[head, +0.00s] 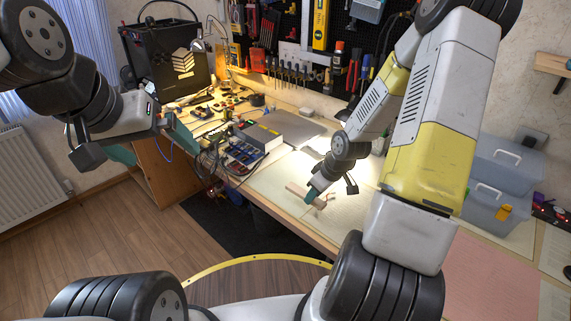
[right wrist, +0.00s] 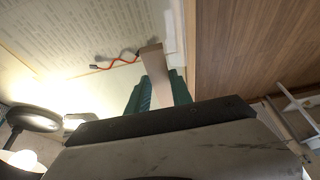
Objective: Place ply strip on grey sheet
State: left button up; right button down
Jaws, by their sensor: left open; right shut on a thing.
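The ply strip (right wrist: 154,62) is a pale narrow piece between the teal fingers of my right gripper (right wrist: 160,92) in the right wrist view. In the head view the strip (head: 297,191) shows beside my right gripper (head: 312,194), low over the front of the workbench. I cannot tell whether the strip touches the bench. A flat grey sheet (head: 292,129) lies on the bench further back, beside a grey box-shaped device. My left gripper (head: 172,137) is open and empty, left of the bench above the floor.
The workbench (head: 268,186) has a pale top and a wooden front edge. The grey device (head: 258,137) and tangled wires crowd its left part. A red and black wire (right wrist: 118,60) lies near the strip. Clear plastic bins (head: 500,175) stand at the right. Tools hang on the pegboard behind.

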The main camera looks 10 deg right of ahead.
send_over(302, 180)
jog(key=s+d, duration=0.1)
jog(key=shift+s+f, duration=0.2)
jog(key=shift+f, duration=2.3)
jog(key=shift+f, duration=0.1)
jog(key=c, duration=1.1)
grip_release()
jog(key=shift+c, duration=0.2)
